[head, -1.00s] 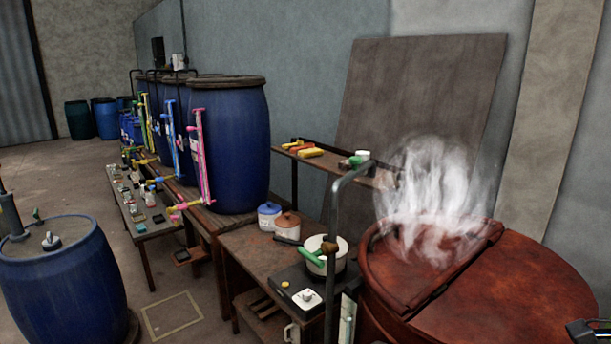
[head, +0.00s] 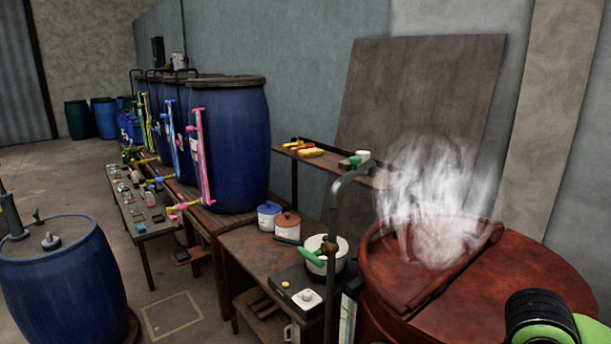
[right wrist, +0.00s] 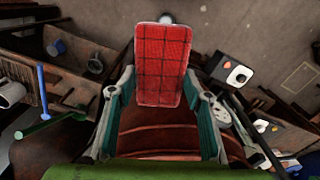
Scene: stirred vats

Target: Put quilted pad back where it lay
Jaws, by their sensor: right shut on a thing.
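A red quilted pad (right wrist: 162,65) with a dark grid pattern shows in the right wrist view, upright in that picture. My right gripper (right wrist: 161,90) is shut on this red pad, with one finger on each side of it. The pad is above the reddish-brown vat (right wrist: 150,140), whose surface shows behind and below it. In the head view the vat (head: 540,270) stands at the lower right, and I do not make out the pad there. Only a black and green part of my right arm shows in that view's lower right corner. My left gripper is not in view.
White steam (head: 430,200) rises over the vat. A dark bent pipe (head: 334,240) stands at its left. A hot plate (head: 300,290) with a white pot (head: 325,257) is on the bench. A wall shelf (head: 335,170) holds small items. Blue barrels (head: 232,145) stand farther left.

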